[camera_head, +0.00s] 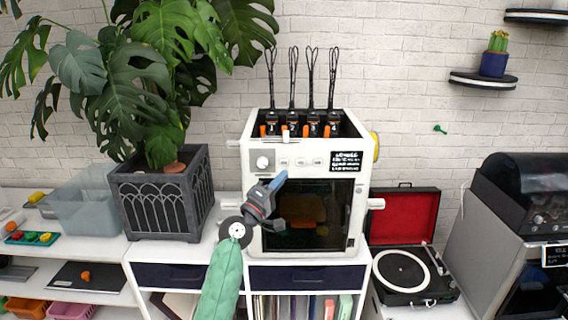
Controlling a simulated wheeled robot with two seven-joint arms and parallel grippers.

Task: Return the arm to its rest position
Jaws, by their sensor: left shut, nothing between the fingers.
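My left arm, in a green sleeve, reaches up from the bottom middle of the head view. Its gripper (279,180) is shut and empty, with blue fingertips just below the small buttons on the front panel of a white 3D printer (357,215). I cannot tell whether the fingertips touch the panel. The printer's dark window door is closed, and the hand covers part of its left edge. My right gripper is not in view.
A large plant in a dark grey planter (168,207) stands close on the left, beside a clear bin (82,212). On the right are an open record player (405,272) and a grey machine (500,240). Wall shelves (483,80) hang at upper right.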

